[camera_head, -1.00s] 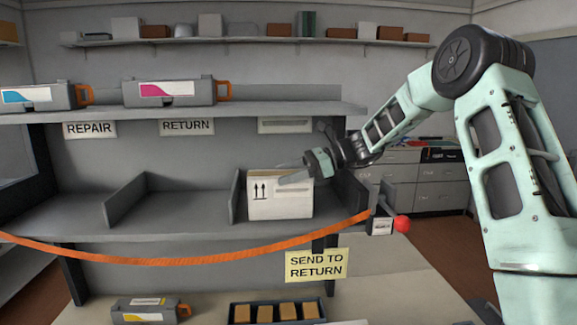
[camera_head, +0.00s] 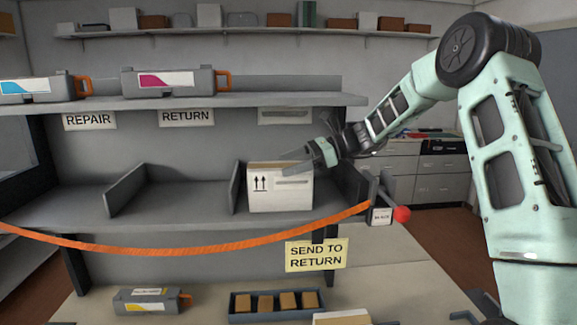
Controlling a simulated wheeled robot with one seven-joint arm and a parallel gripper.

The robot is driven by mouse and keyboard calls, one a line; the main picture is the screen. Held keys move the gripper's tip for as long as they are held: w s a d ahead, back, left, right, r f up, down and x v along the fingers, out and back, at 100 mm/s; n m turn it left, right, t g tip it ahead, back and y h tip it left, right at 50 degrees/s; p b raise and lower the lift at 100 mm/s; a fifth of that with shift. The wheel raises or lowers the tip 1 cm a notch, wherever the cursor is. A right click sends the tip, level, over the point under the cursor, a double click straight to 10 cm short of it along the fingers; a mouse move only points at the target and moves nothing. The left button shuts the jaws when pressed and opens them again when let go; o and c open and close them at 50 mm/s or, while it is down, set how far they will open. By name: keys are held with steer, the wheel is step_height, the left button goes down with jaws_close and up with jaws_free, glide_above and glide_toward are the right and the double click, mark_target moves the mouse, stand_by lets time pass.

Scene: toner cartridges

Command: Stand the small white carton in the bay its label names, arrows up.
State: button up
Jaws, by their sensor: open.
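A white carton (camera_head: 266,198) stands upright on the middle shelf, in the right-hand bay beside a grey divider (camera_head: 242,190). Two black arrows on its front point up, and a grey strip is beside them. My gripper (camera_head: 300,165) is open at the carton's upper right, with a finger across its top edge. I cannot tell whether the finger touches it. The bay labels read REPAIR (camera_head: 89,121) and RETURN (camera_head: 187,117). The label above the right bay (camera_head: 285,116) is unreadable. A yellow note (camera_head: 316,255) reads SEND TO RETURN.
The left and middle bays look empty. Toner cartridges (camera_head: 172,83) lie on the upper shelf. Below are another cartridge (camera_head: 148,302), a tray (camera_head: 237,316) and a partly cropped white box (camera_head: 340,318).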

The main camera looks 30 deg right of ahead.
steer(key=s+d+b, duration=0.5)
steer(key=d, duration=0.8)
steer(key=shift+s+r, duration=0.2)
steer(key=shift+r, duration=0.05)
